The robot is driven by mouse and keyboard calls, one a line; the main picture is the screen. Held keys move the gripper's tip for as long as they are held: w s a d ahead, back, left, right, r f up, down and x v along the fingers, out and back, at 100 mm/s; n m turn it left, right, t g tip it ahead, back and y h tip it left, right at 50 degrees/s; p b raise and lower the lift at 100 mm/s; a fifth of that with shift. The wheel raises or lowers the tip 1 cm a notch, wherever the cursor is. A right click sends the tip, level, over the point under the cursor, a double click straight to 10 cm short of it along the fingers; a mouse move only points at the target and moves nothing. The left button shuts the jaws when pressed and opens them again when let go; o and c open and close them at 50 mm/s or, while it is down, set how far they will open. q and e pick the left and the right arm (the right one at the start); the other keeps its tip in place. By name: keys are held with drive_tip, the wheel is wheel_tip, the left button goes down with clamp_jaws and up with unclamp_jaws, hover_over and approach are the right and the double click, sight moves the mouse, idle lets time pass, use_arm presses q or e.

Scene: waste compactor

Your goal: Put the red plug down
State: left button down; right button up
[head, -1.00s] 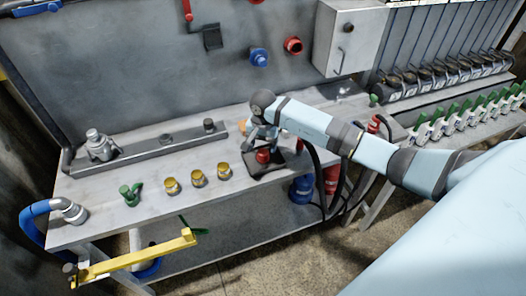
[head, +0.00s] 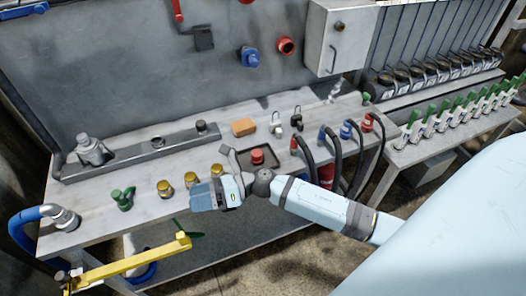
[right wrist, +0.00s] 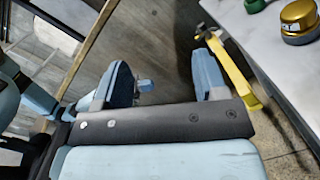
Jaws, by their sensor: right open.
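The red plug (head: 257,156) stands upright on a dark square tray (head: 270,166) on the workbench. My right gripper (head: 203,194) is in front of the bench's front edge, to the left of the tray and apart from the plug. In the right wrist view its two blue-grey fingers (right wrist: 165,86) are spread apart with no plug between them. The red plug does not show in that view. My left gripper is not in view.
Gold caps (head: 164,188) and a green fitting (head: 123,198) stand along the bench (head: 100,222) to the left. An orange block (head: 244,127) lies behind the tray. Black hoses with red and blue plugs (head: 346,130) are to the right. A yellow bar (head: 130,265) juts out in front.

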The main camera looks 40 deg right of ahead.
drive_tip(key=s+d+f+n+t+h, duration=0.2)
drive_tip(key=s+f+n+h, duration=0.5)
drive_tip(key=n, duration=0.9)
drive_tip(key=s+d+f+n+t+h, duration=0.3)
drive_tip(key=s+d+f+n+h, duration=0.2)
drive_tip(key=n, duration=1.1)
drive_tip(key=s+f+h, duration=0.2)
drive_tip(key=s+f, duration=0.1)
drive_tip(key=f, duration=0.1)
drive_tip(key=shift+s+d+f, duration=0.25)
drive_tip(key=shift+d+f, duration=0.05)
drive_tip(key=shift+f, duration=0.1)
drive_tip(key=r+p, duration=0.4)
drive_tip(key=shift+d, duration=0.2)
